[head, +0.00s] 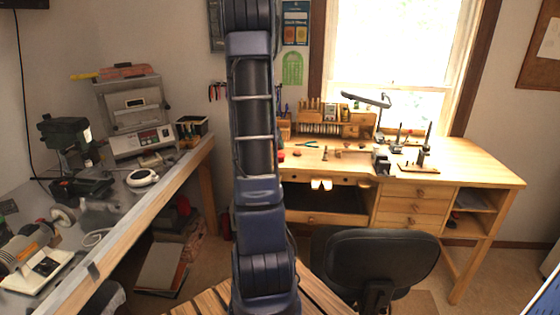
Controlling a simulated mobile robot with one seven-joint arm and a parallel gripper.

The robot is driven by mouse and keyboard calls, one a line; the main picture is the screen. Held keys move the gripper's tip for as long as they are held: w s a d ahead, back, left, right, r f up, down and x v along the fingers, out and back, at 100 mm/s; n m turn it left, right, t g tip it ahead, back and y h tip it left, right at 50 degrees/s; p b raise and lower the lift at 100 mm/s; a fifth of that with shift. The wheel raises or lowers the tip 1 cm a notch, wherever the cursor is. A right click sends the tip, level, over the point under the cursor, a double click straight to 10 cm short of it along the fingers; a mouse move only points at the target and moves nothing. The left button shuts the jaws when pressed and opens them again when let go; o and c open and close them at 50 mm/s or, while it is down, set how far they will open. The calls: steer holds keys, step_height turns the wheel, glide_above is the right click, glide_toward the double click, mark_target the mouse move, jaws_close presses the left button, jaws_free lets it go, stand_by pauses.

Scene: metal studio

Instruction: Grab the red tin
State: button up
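I cannot make out a red tin for certain in the head view. A small red item (281,157) lies on the wooden workbench (455,162), too small to identify. A dark red object (226,226) stands low behind my arm, partly hidden by it. My arm runs from the top to the bottom of the picture, through the middle, and covers part of the scene. My gripper is outside the picture, so its opening and contents do not show.
A slatted wooden surface (318,296) shows at the bottom, mostly cut off. A black chair (385,262) stands at its right, before the workbench. A left bench (150,207) holds machines and tools. Some floor is open at the right.

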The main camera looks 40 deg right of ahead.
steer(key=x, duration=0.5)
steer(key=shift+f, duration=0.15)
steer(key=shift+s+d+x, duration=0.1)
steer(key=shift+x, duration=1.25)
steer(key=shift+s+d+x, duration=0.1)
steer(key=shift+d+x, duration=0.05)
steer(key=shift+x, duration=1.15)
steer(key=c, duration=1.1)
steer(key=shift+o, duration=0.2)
